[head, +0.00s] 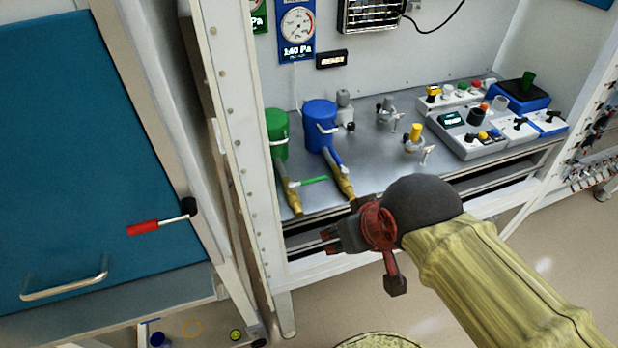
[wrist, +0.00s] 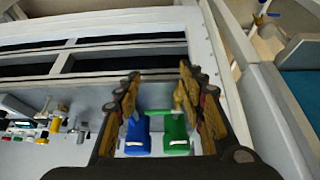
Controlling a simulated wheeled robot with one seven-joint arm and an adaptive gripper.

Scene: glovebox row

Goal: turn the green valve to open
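The green canister (head: 277,133) stands at the bench's left end. A brass valve (head: 289,190) runs from it toward the front edge. Its green lever (head: 313,180) sticks out to the right, across the brass body. My gripper (head: 328,241) is in front of the bench edge, to the right of and nearer than the green valve. In the wrist view my gripper (wrist: 158,88) has its fingers spread, with nothing seen held between them.
A blue canister (head: 320,118) with a brass valve and blue lever (head: 335,158) stands close right of the green one. Small fittings (head: 414,138) and a control box (head: 475,130) are farther right. A white frame post (head: 236,150) rises at the left.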

